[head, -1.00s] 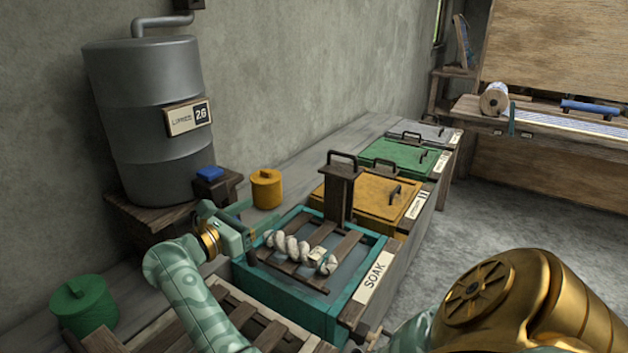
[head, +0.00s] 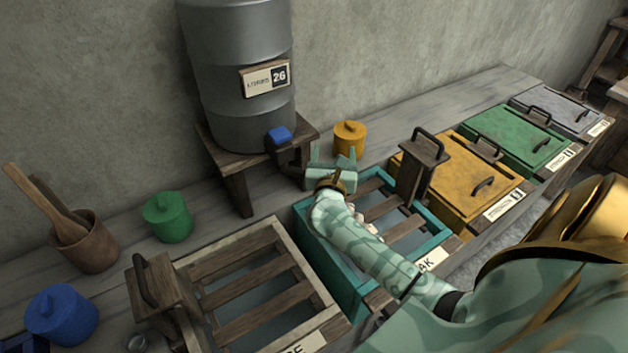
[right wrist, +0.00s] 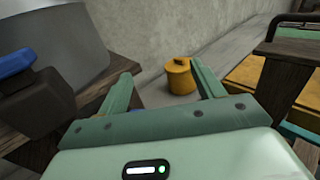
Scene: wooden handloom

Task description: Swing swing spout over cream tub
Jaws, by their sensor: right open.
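The tap has a blue knob (head: 280,135) at the foot of the grey drum (head: 236,75), and its dark spout (head: 296,153) reaches toward the back of the teal tub. The knob (right wrist: 18,62) also shows at the left of the right wrist view. The cream-rimmed tub (head: 325,300), with slats across it, stands left of the teal tub (head: 345,290). My right gripper (head: 334,155) is open just right of the spout, over the teal tub's back-left corner. My left gripper is out of view.
My right arm crosses the teal tub, partly hiding white yarn (head: 366,223) there. A yellow pot (head: 348,138) stands behind the gripper. A dark press block with a handle (head: 160,288) is at the cream tub's left. Green (head: 167,217) and blue (head: 62,314) pots stand left.

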